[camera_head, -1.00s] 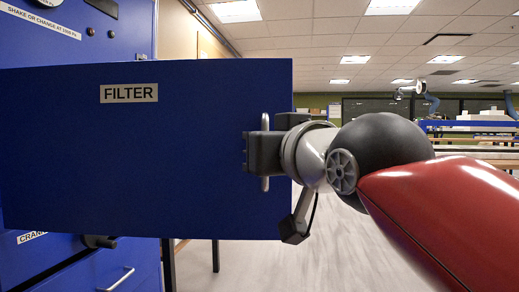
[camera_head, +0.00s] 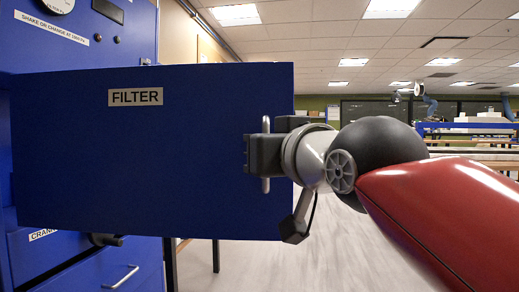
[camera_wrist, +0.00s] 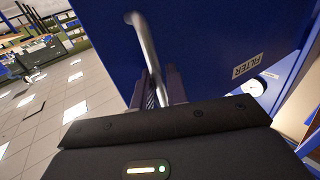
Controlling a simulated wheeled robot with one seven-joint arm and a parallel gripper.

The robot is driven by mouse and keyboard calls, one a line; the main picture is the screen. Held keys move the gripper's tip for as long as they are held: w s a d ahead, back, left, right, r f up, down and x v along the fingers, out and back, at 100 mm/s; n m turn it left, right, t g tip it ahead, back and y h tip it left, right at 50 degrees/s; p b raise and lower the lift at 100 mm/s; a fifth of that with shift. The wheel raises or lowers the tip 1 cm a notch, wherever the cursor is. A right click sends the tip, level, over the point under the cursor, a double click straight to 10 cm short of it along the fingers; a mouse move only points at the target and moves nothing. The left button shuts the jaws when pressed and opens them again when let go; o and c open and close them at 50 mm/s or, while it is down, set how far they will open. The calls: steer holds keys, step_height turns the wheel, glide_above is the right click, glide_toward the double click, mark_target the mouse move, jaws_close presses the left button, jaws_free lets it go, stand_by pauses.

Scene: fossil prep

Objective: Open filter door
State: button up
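The blue filter door (camera_head: 150,160), with a "FILTER" label, stands swung out from the blue cabinet (camera_head: 60,262) in the head view. Its silver vertical bar handle (camera_head: 265,125) is near the door's right edge. My gripper (camera_head: 256,154) is at the handle, its dark fingers closed around the bar. In the wrist view the handle (camera_wrist: 146,45) runs down between the fingers (camera_wrist: 160,88), and the door (camera_wrist: 215,40) with its label fills the upper right. The inside of the filter compartment is hidden behind the door.
A drawer with a silver handle (camera_head: 122,277) and a dark crank knob (camera_head: 105,240) sit below the door. Gauges are at the cabinet's top left. Open floor (camera_head: 340,255) lies to the right, with benches (camera_head: 470,140) far behind.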

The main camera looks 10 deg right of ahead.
steer(key=s+d, duration=0.1)
steer(key=s, duration=0.6)
steer(key=shift+s+d, duration=0.25)
steer(key=shift+s, duration=0.1)
step_height(320, 180, down, 24)
steer(key=w+d+m+g+h, duration=0.1)
steer(key=w+g+h, duration=0.1)
steer(key=g, duration=0.4)
steer(key=s+d+f+m+g+h, duration=0.1)
steer(key=s+f+g, duration=0.25)
steer(key=f, duration=0.55)
steer(key=s+d+f+g, duration=0.1)
steer(key=s+f+g, duration=0.25)
steer(key=f, duration=0.65)
step_height(320, 180, up, 13)
steer(key=t+p, duration=0.1)
steer(key=p, duration=1.1)
steer(key=shift+w, duration=0.15)
